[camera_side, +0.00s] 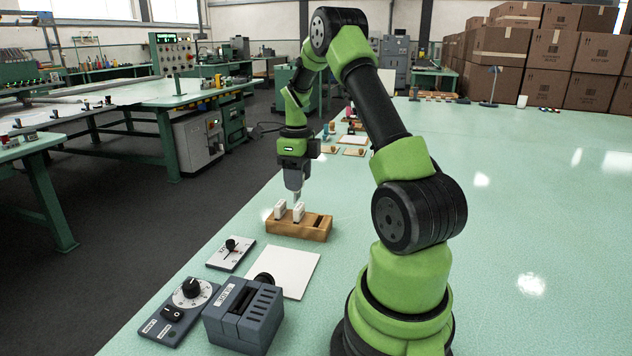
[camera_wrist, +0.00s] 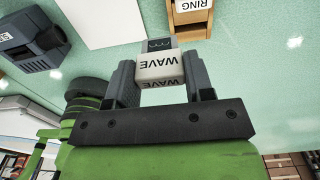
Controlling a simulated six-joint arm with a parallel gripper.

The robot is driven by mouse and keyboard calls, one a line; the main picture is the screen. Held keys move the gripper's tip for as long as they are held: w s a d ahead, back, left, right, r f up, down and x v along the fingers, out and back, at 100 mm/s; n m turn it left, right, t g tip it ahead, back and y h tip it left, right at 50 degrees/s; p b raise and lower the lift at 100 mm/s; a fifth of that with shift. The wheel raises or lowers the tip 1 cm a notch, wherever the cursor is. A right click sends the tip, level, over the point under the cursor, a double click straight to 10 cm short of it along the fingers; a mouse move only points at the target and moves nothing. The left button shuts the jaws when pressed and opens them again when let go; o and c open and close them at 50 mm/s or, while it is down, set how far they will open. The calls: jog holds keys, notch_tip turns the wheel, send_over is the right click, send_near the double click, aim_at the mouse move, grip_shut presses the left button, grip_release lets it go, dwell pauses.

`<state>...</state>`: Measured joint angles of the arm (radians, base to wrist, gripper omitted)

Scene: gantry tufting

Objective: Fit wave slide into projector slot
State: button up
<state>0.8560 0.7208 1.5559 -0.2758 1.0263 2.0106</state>
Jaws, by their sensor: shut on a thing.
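The wave slide (camera_wrist: 160,68) is a white block with WAVE printed on it and a grey part with a wave mark. My gripper (camera_side: 297,196) is shut on it, with a finger at either side in the wrist view. In the side view the wave slide (camera_side: 299,211) is upright at the wooden rack (camera_side: 297,232); I cannot tell whether its bottom is clear of the rack. The projector (camera_side: 243,316) is a blue-grey box with a dark slot on top, at the front of the table. It also shows in the wrist view (camera_wrist: 32,48), at upper left.
Another white slide, marked RING (camera_wrist: 191,5), stands in the rack (camera_side: 280,209). A white sheet (camera_side: 284,270) lies between rack and projector. A dial box (camera_side: 189,301) and a small lever panel (camera_side: 231,254) are left of them.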

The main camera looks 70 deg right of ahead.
jog(key=w+a+r, duration=0.1)
jog(key=w+a, duration=0.3)
jog(key=a, duration=0.9)
send_near(245, 303)
jog(key=shift+w+d+f+g, duration=0.15)
jog(key=shift+w+f+g, duration=0.05)
jog(key=shift+f, duration=0.5)
jog(key=shift+w+d+f+g, duration=0.1)
jog(key=shift+w+f+g, duration=0.1)
jog(key=shift+f, duration=0.55)
jog(key=shift+s+f, duration=0.1)
jog(key=shift+f, duration=1.75)
jog(key=o, duration=1.1)
jog(key=shift+r, duration=0.1)
